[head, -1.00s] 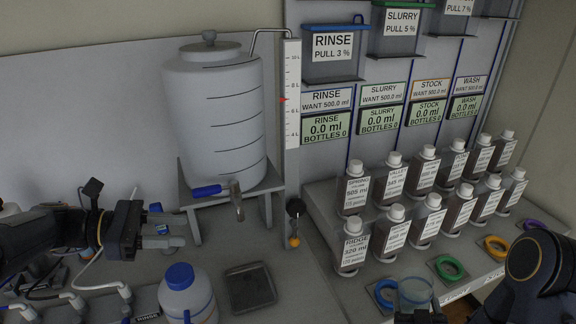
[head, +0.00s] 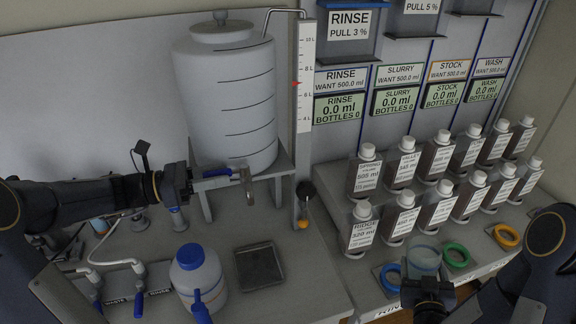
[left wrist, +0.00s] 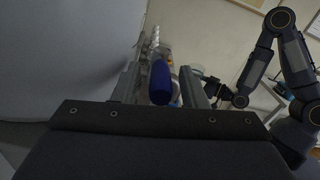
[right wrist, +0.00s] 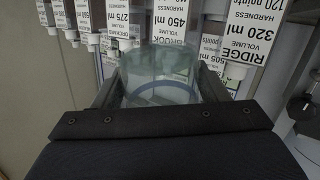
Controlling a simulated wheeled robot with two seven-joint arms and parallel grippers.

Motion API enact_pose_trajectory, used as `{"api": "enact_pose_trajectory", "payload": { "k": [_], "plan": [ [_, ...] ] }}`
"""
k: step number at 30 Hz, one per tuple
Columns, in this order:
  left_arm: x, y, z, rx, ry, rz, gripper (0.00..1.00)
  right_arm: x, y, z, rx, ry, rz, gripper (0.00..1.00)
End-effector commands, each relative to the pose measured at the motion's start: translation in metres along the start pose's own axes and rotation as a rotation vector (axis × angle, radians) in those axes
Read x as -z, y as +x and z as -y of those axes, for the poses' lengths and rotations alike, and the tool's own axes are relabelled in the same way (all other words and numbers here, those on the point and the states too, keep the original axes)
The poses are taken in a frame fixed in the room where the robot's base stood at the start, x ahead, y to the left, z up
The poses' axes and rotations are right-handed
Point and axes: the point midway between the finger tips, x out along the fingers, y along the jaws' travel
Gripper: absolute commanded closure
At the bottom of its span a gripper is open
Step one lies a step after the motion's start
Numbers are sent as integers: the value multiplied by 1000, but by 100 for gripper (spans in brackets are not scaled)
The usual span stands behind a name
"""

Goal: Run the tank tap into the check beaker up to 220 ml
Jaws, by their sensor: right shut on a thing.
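The white tank (head: 225,105) stands on a grey stand. Its tap has a blue lever (head: 217,172) and a metal spout (head: 249,188) pointing down. My left gripper (head: 196,181) is at the lever's left end. In the left wrist view the blue lever (left wrist: 160,82) lies between the open fingers, with a gap on each side. My right gripper (head: 428,288) is shut on the clear check beaker (head: 424,256), upright near the coloured rings. In the right wrist view the beaker (right wrist: 160,78) sits between the fingers and looks empty; its scale is not readable.
A dark square tray (head: 259,265) lies on the bench below and in front of the spout. A blue-capped white jug (head: 195,275) stands left of it. Labelled bottles (head: 405,215) stand in two rows at right. A level gauge (head: 306,80) is beside the tank.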

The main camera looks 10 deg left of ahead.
Motion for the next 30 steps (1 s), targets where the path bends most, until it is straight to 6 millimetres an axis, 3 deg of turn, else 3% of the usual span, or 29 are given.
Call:
{"api": "enact_pose_trajectory", "payload": {
  "k": [4, 12, 21, 30],
  "plan": [
    [0, 10, 0, 1, -2, 0, 61, 2, 0, 0, 0, 0, -1, 64],
    [0, 11, 0, 0, -1, 0, 61, 2, 0, 0, 0, 0, -1, 64],
    [0, 11, 0, 0, -1, -1, 98, 2, 0, 0, 0, 0, -1, 64],
    [0, 11, 0, -2, 0, 0, 100, 2, 0, 0, 0, 0, -1, 64]
  ]
}}
